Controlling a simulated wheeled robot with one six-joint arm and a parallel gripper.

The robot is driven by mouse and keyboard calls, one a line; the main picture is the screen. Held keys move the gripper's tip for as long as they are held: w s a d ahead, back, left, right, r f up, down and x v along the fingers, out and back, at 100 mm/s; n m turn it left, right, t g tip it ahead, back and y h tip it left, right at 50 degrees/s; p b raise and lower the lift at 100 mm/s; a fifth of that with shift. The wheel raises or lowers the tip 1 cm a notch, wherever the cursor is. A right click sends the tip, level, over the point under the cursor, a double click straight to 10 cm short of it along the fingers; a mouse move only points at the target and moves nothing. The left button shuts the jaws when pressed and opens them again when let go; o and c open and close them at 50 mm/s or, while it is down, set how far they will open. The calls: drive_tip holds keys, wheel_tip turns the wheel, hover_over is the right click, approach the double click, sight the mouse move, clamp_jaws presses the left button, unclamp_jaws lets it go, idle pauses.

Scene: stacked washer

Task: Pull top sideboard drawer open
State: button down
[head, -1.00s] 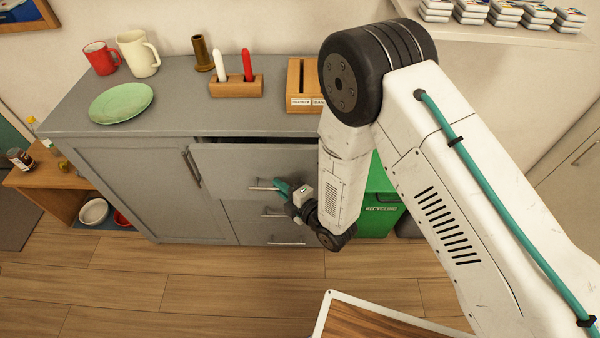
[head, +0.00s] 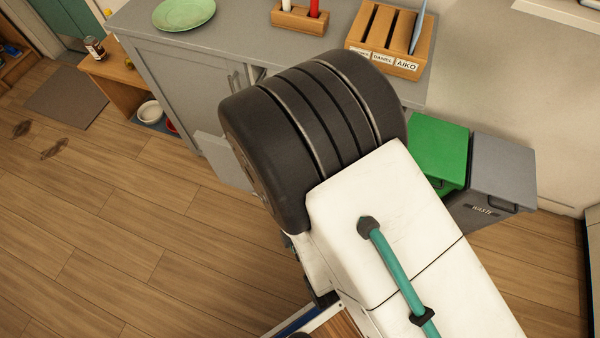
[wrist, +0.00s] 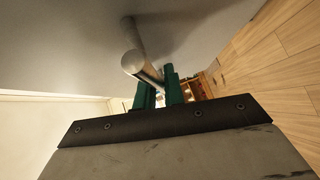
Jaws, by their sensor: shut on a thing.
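A light grey panel of the top drawer front (head: 221,160) shows left of my arm, standing well out from the cabinet. The inside of the drawer is hidden. In the wrist view the drawer front (wrist: 70,45) fills the upper left, with its round metal bar handle (wrist: 134,62) standing off it. My gripper (wrist: 158,90) has its green fingers shut on this handle. In the head view my arm hides the handle and most of the gripper.
A wooden card holder (head: 385,45) and a green plate (head: 184,12) are on the sideboard top. Green (head: 440,150) and grey (head: 500,170) bins stand at the right. A low wooden shelf (head: 108,78) stands at the left. The wooden floor (head: 120,240) in front is clear.

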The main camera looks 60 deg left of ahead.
drive_tip(key=shift+s+d, duration=0.15)
drive_tip(key=shift+s, duration=0.1)
drive_tip(key=c, duration=1.5)
unclamp_jaws()
